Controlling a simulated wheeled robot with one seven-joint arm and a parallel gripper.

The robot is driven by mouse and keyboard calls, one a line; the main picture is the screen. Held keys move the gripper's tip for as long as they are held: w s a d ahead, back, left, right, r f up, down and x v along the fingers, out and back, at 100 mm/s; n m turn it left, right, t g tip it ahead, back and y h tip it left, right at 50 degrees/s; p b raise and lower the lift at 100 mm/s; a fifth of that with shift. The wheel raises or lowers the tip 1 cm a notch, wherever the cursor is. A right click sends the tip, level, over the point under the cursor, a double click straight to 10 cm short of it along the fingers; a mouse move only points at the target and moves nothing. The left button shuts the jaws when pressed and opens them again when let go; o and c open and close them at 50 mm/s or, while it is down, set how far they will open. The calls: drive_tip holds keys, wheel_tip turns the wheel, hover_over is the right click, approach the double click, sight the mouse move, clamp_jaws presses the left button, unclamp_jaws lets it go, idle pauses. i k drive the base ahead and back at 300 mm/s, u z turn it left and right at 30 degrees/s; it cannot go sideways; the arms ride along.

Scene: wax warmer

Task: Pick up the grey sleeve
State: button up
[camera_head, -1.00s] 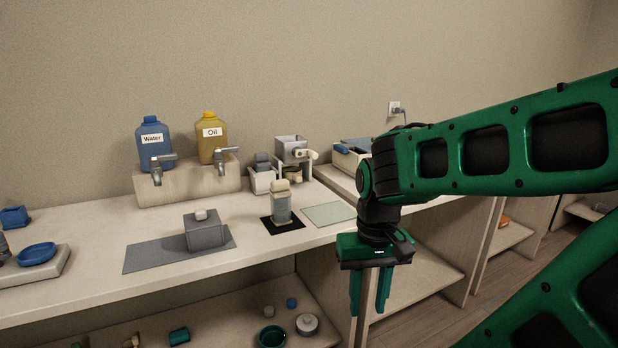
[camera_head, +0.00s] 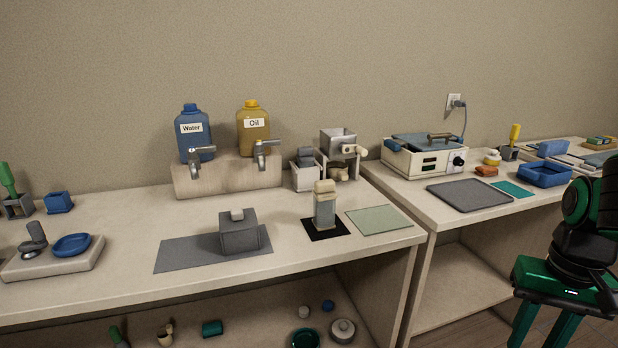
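I cannot tell for certain which thing is the grey sleeve. A grey block-shaped piece with a small pale knob (camera_head: 239,236) sits on a dark grey mat (camera_head: 185,254) on the left counter. A beige-topped bottle (camera_head: 325,186) with a grey-green band around its body (camera_head: 325,212) stands upright on a black mat (camera_head: 316,231). A dark grey piece (camera_head: 305,157) sits in a small white holder behind it. My gripper (camera_head: 544,338) is at the lower right, pointing down, fingers apart and empty, well away from all of these. Its fingertips are cut off by the frame edge.
Water (camera_head: 192,134) and Oil (camera_head: 253,130) jugs with taps stand on a raised block at the back. A pale green mat (camera_head: 379,220) lies near the counter's right edge. A warmer (camera_head: 425,157) and a blue tray (camera_head: 545,175) occupy the right counter. A shelf below holds small items.

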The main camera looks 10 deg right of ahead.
sight(305, 157)
drive_tip(key=z, duration=0.1)
drive_tip(key=i, duration=1)
drive_tip(key=u, duration=0.1)
